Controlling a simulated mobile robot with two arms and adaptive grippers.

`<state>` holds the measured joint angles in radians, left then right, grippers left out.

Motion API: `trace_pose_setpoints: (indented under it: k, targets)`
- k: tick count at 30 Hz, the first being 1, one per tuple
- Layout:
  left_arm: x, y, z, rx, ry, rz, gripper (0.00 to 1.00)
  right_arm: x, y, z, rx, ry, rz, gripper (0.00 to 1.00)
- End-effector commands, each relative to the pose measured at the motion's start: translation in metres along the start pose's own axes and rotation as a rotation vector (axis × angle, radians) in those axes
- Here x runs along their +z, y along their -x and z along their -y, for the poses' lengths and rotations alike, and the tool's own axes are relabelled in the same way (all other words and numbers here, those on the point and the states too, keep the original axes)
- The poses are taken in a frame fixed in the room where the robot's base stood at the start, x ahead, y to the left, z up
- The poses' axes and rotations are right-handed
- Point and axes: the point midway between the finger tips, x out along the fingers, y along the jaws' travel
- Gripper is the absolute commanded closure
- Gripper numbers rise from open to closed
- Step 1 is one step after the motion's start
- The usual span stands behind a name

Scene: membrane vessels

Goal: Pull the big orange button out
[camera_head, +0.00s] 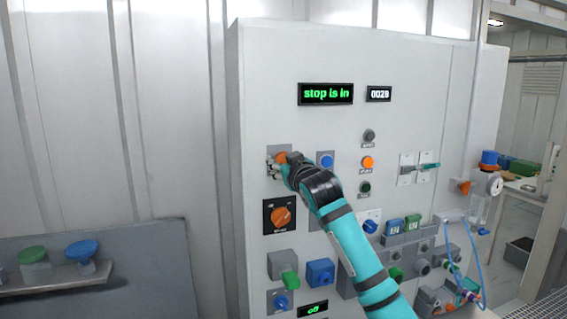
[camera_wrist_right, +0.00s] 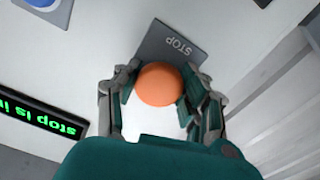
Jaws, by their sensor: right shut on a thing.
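The big orange button (camera_head: 282,157) sits on a grey plate marked STOP on the upper left of the white panel. My right gripper (camera_head: 279,168) is at it, its arm reaching in from the lower right and covering part of it. In the right wrist view the button's round head (camera_wrist_right: 158,84) lies between the two fingers of the gripper (camera_wrist_right: 155,98), which are shut on it from both sides. The STOP plate (camera_wrist_right: 178,45) shows beyond the button. A display (camera_head: 326,93) above reads "stop is in". My left gripper is not in view.
An orange rotary knob (camera_head: 282,216) is just below the button, and a blue button (camera_head: 326,161) is close to its right. More switches, connectors and a hose crowd the lower right of the panel. A shelf (camera_head: 60,277) with green and blue caps stands at the left.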

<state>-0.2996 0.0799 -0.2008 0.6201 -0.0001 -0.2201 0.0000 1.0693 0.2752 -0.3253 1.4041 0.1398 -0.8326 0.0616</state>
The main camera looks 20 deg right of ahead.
Motion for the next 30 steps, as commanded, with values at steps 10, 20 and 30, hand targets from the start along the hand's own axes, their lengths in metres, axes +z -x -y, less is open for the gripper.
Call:
trace_pose_setpoints:
  k: [10, 20, 30]
  targets:
    - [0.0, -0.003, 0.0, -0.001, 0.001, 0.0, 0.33, 0.002, 0.007, 0.001, -0.001, 0.0, 0.001, 1.0]
    - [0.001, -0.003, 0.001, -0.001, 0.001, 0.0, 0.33, 0.002, 0.012, 0.001, -0.002, 0.0, 0.004, 0.55]
    - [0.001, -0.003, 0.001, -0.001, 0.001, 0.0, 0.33, 0.0, 0.012, 0.0, -0.001, 0.0, 0.001, 0.32]
